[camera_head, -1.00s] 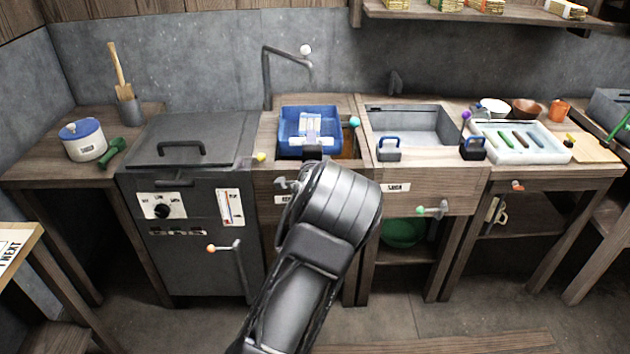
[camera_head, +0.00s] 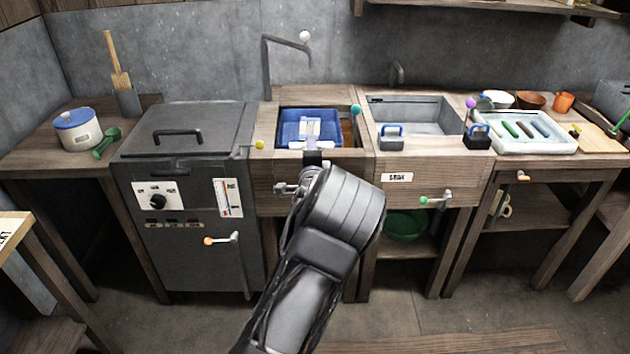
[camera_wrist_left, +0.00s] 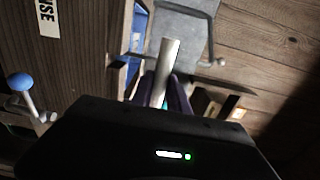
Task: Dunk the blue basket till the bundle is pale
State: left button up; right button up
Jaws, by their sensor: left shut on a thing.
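The blue basket (camera_head: 290,127) sits inside the wooden-fronted basin left of the grey sink in the head view, its rim near the basin's edge. Whitish, bluish-grey strips (camera_head: 312,128) show in its middle; I cannot tell whether they are the bundle. My left gripper (camera_head: 314,158) is at the basin's front edge, its fingers mostly hidden behind my wrist. In the left wrist view, its dark fingers (camera_wrist_left: 170,92) are shut on a pale rod (camera_wrist_left: 169,58), apparently the basket's handle. Part of the blue basket shows beyond (camera_wrist_left: 138,30). My right gripper is not in view.
A tap (camera_head: 285,42) arches behind the basin. A dark lidded unit (camera_head: 185,140) stands left of it. The grey sink (camera_head: 425,120) is at right, with a tray of coloured handles (camera_head: 522,132) beyond. Levers with coloured knobs stick out from the fronts.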

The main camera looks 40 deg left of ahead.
pick_arm(q)
notch_tip(320, 180, down, 8)
jog(key=b, duration=0.6)
jog(key=shift+f, duration=0.25)
notch_tip(320, 180, up, 16)
jog(key=p, duration=1)
jog(key=o, duration=0.7)
jog(key=shift+o, duration=1.3)
jog(key=shift+f, duration=0.1)
